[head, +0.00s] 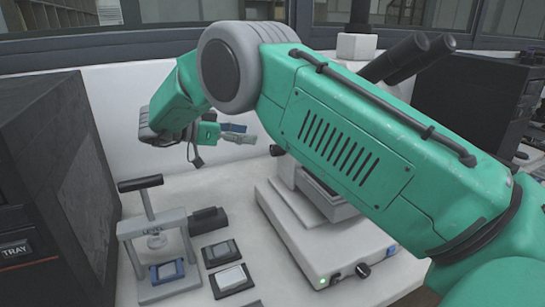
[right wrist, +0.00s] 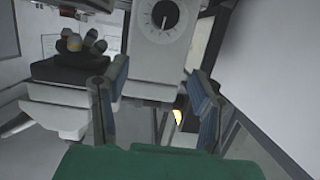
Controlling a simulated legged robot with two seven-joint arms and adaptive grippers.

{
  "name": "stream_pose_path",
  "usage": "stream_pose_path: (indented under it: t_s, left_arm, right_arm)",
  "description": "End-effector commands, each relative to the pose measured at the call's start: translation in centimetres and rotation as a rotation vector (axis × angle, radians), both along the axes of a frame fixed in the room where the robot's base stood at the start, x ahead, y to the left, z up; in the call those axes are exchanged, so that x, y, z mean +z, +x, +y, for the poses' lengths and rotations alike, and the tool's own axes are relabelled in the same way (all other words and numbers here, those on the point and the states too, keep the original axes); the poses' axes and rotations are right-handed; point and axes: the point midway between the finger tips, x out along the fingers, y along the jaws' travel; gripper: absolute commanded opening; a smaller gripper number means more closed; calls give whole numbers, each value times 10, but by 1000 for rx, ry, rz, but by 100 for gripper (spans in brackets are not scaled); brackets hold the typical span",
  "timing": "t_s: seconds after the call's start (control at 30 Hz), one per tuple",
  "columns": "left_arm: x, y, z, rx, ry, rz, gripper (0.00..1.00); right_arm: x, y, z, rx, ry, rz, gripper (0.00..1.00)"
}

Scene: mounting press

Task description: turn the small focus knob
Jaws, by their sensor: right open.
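My right gripper (head: 238,133) is open and empty. In the head view it hangs above the table, left of the microscope (head: 345,243), which my right arm largely hides. In the right wrist view its two blue-grey fingers (right wrist: 158,95) stand apart with nothing held between them. Beyond them, at the top of that view, is a pale round dial (right wrist: 152,14) with tick marks on the microscope's side. A small dark knob (right wrist: 165,21) sits at its centre, apart from the fingers. This knob is hidden in the head view. My left gripper is not in view.
A mounting press (head: 155,228) stands at the left, with small trays (head: 232,278) beside it. A dark cabinet (head: 45,180) borders the left side. Dark eyepieces (head: 408,55) rise behind my arm.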

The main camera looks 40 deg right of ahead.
Motion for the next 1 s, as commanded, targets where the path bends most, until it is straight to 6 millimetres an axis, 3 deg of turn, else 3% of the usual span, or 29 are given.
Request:
stream_pose_path:
  t_s: [0.3,0.53,0.77,1.0]
  left_arm:
    - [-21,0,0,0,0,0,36]
    - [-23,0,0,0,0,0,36]
    - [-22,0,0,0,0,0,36]
    - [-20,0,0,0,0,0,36]
  right_arm:
    - [-21,-9,43,12,-94,-536,53]
    - [-26,-13,50,3,-106,-677,53]
    - [-34,-15,23,0,-107,-681,53]
    - [-50,-19,-26,0,-108,-678,53]
